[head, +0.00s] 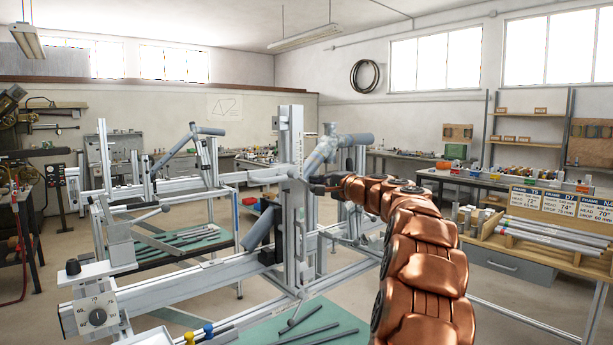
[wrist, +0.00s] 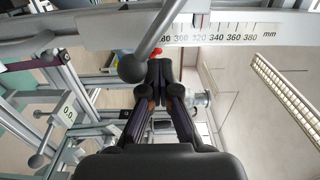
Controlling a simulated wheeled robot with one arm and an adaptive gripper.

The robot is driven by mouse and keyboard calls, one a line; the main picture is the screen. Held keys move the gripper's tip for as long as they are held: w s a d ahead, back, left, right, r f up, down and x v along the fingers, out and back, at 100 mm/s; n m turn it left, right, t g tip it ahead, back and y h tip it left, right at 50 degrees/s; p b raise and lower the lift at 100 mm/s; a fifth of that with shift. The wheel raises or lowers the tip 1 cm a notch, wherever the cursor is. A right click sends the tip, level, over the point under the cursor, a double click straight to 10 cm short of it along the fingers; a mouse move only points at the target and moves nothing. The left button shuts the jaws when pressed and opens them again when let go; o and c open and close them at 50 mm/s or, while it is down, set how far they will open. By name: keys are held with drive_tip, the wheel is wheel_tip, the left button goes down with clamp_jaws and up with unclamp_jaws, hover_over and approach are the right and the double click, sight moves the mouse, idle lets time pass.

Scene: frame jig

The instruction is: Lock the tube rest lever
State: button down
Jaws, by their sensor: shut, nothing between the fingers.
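In the wrist view a grey lever (wrist: 160,32) with a ball knob (wrist: 132,68) slants down across the scale bar; which lever is the tube rest's is not labelled. My gripper (wrist: 160,72) has its dark fingers together and empty, just right of the knob. Whether they touch the lever cannot be told. A small red part (wrist: 156,51) shows behind the fingertips. In the head view my gripper (head: 318,184) is at the jig's upright column (head: 292,215), beside grey tubes (head: 322,155). The lever is hard to make out there.
The scale bar (wrist: 240,32) crosses the top of the wrist view. A second ball-ended lever (wrist: 38,158) is at lower left, near a 0.0 readout (wrist: 68,110). In the head view the jig's long rail (head: 190,283) runs to the left, and a tube rack (head: 555,230) stands right.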

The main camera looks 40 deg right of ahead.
sight(313, 192)
drive_tip(key=shift+a+f, duration=0.1)
drive_tip(key=shift+a+f+b, duration=0.25)
drive_tip(key=shift+f+b, duration=0.4)
drive_tip(key=shift+b, duration=0.2)
drive_tip(key=shift+a+f+b, duration=0.3)
drive_tip(key=shift+f+b, duration=0.15)
drive_tip(key=shift+b, duration=0.15)
drive_tip(key=shift+a+f, duration=0.2)
drive_tip(key=shift+f+b, duration=0.15)
drive_tip(key=shift+b, duration=0.25)
drive_tip(key=shift+a+f+b, duration=0.45)
drive_tip(key=shift+b, duration=0.2)
drive_tip(key=shift+a+f, duration=0.1)
drive_tip(key=shift+a, duration=0.05)
